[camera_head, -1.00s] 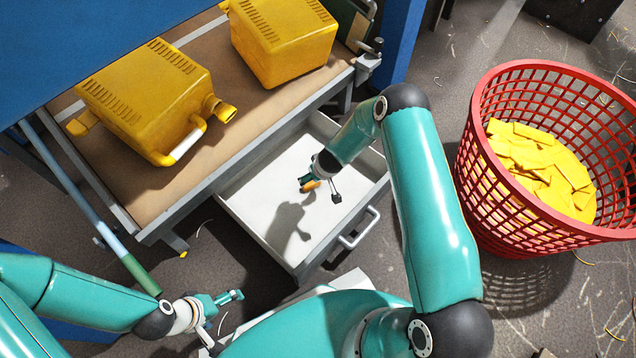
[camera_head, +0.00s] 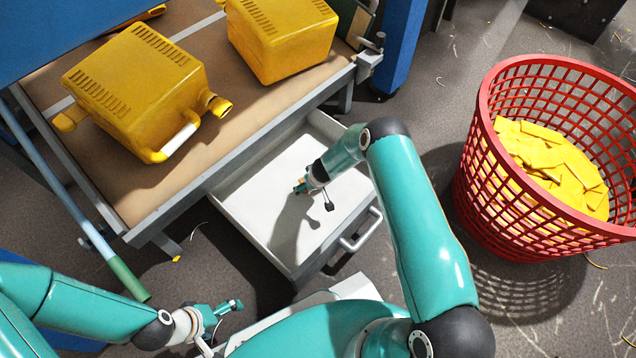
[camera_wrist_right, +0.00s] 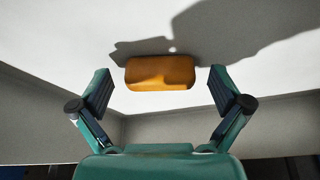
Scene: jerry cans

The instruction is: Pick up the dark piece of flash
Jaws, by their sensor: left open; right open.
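A dark orange-amber piece of flash (camera_wrist_right: 160,73) shows in the right wrist view, against the white floor of the open drawer (camera_head: 258,221). My right gripper (camera_head: 314,197) is open inside the drawer. Its fingers stand apart to the left and right of the piece in the wrist view, with gaps on both sides. In the head view the piece is almost wholly hidden by the gripper. My left gripper (camera_head: 232,305) is open and empty, over the floor left of the drawer's front.
Two yellow jerry cans (camera_head: 138,95) (camera_head: 281,38) lie on the brown workbench top (camera_head: 140,195) above the drawer. A red basket (camera_head: 480,190) with yellow flash pieces (camera_head: 550,165) stands at right.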

